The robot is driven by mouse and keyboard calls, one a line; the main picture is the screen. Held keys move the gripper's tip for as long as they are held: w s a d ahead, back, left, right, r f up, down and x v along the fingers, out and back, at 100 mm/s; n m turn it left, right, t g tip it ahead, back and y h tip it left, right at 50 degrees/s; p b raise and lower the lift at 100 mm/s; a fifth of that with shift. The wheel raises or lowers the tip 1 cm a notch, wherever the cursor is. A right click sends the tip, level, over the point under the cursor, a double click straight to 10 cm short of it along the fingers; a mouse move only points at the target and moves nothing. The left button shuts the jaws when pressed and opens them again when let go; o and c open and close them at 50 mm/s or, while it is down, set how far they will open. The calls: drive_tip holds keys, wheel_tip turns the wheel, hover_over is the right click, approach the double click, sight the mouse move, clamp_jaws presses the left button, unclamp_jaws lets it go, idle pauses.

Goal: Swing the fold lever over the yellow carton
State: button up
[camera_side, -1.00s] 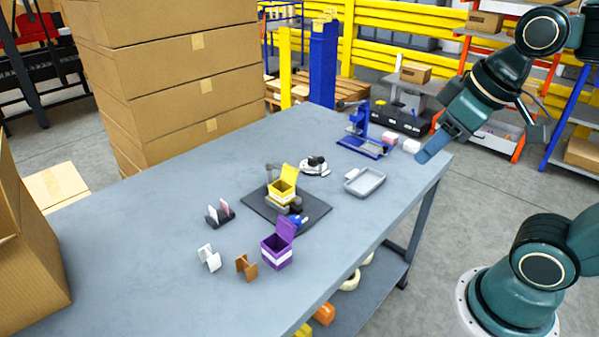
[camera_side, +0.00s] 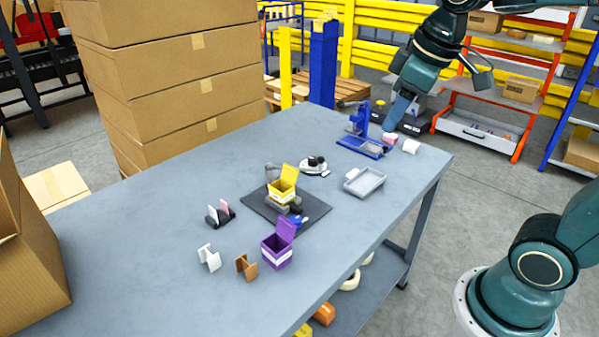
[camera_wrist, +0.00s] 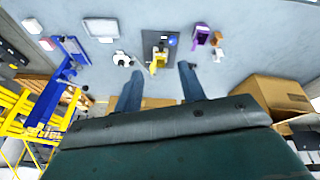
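The yellow carton (camera_side: 283,187) stands with its lid up in a grey fixture on the dark mat (camera_side: 254,207). It also shows in the wrist view (camera_wrist: 157,62). A blue part (camera_side: 297,220) is at the fixture's front right, and a grey upright part (camera_side: 271,171) is behind the carton. I cannot tell which of these is the fold lever. My gripper (camera_side: 394,118) is high above the table's far right, well away from the carton. In the wrist view my gripper (camera_wrist: 159,82) has its two fingers wide apart with nothing between them.
A purple carton (camera_side: 277,250) stands in front of the mat. A grey tray (camera_side: 364,183) and a white-and-black device (camera_side: 315,165) lie to its right. A blue press (camera_side: 362,138) is near my gripper. Tall stacked boxes (camera_side: 170,80) stand behind the table.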

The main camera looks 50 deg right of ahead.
drive_tip(key=shift+w+d+n, duration=0.5)
drive_tip(key=shift+w, duration=1.4)
drive_tip(key=n+g, duration=0.4)
drive_tip(key=n, duration=0.2)
hover_over(321, 160)
wheel_tip(321, 160, down, 12)
drive_tip(key=shift+w+d+f+n, duration=0.2)
drive_tip(key=shift+f+n, duration=0.05)
drive_tip(key=shift+f, duration=0.25)
drive_tip(key=shift+w+d+f+n, duration=0.15)
drive_tip(key=shift+f+n, duration=0.1)
drive_tip(key=shift+f, duration=0.2)
drive_tip(key=shift+f, duration=0.25)
drive_tip(key=shift+f, duration=6.65)
clamp_jaws()
